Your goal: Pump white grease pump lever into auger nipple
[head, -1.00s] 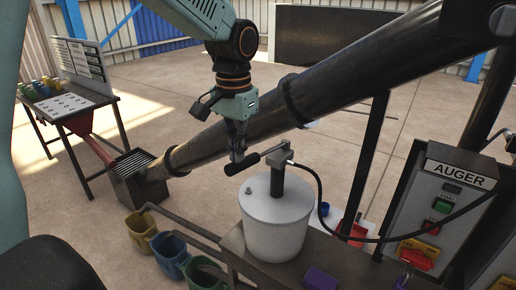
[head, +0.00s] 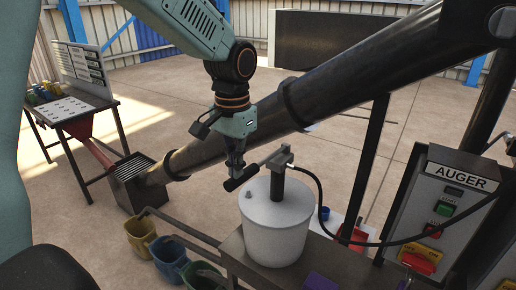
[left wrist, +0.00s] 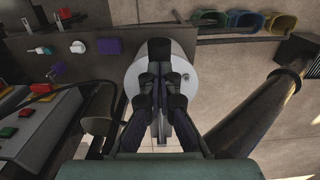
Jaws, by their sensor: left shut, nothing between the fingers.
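The white grease pump (head: 272,240) is a bucket on a dark bench, with a dark post and a grey head (head: 281,157) on its lid. Its lever ends in a black handle (head: 241,180) and slopes down to the left. My left gripper (head: 236,167) is shut at the handle from above, with its fingertips close against it; firm contact cannot be told. In the left wrist view, the fingers (left wrist: 160,88) lie over the lever, and the black handle end (left wrist: 160,48) shows beyond them. A black hose runs right from the pump head. The auger nipple cannot be made out.
The dark auger tube (head: 235,135) slants behind the pump. The AUGER control box (head: 440,215) stands at the right. Yellow (head: 140,233), blue (head: 170,258) and green buckets hang at the bench's left. A small table (head: 75,108) stands at the back left.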

